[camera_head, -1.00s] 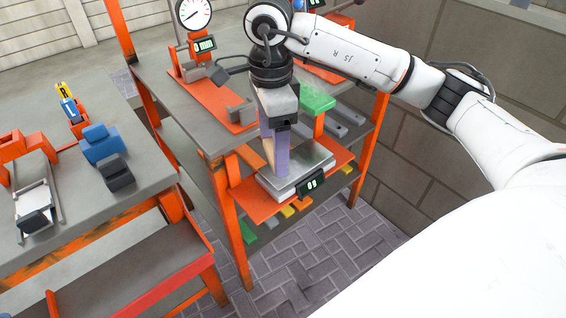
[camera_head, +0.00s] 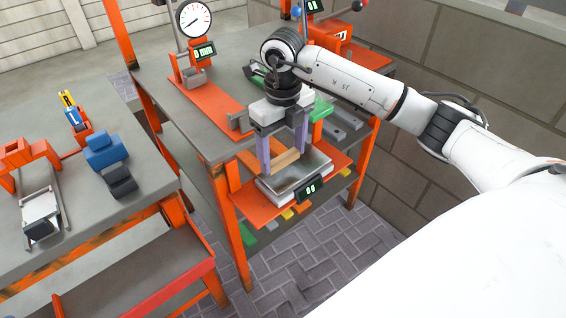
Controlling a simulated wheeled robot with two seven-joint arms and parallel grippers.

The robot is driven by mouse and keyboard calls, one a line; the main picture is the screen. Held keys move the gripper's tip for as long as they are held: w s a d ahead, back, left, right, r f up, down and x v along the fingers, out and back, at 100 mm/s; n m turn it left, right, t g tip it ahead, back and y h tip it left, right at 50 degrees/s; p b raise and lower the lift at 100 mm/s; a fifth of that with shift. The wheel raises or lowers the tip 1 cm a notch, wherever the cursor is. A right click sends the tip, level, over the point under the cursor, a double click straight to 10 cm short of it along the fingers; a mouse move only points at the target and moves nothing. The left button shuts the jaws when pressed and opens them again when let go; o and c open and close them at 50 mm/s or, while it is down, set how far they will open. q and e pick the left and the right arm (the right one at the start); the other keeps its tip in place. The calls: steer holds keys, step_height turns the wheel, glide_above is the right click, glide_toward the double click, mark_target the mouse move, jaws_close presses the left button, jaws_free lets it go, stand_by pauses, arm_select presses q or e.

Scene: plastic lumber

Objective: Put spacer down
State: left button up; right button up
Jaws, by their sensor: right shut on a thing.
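My right gripper (camera_head: 283,162) points down above the scale and is shut on a tan, wood-coloured spacer (camera_head: 287,158), a short bar held between its two purple fingers. The spacer is at the back part of the metal pan of the scale (camera_head: 306,178) in the picture. I cannot tell whether it touches the pan. The scale has a small dark display (camera_head: 310,189) at its front and stands on an orange shelf (camera_head: 258,206). My left gripper is not in view.
A grey bench with an orange plate (camera_head: 205,100) and a dial gauge (camera_head: 194,19) lies behind the arm. A green block (camera_head: 322,108) is right of the gripper. A second bench at left holds a blue and black device (camera_head: 105,150). Colored pieces lie on a lower shelf.

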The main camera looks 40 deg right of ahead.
mark_target(283, 158)
steer(key=shift+f, duration=1.75)
steer(key=shift+f, duration=0.15)
steer(key=o, duration=1)
steer(key=shift+o, duration=0.2)
step_height(283, 158, up, 12)
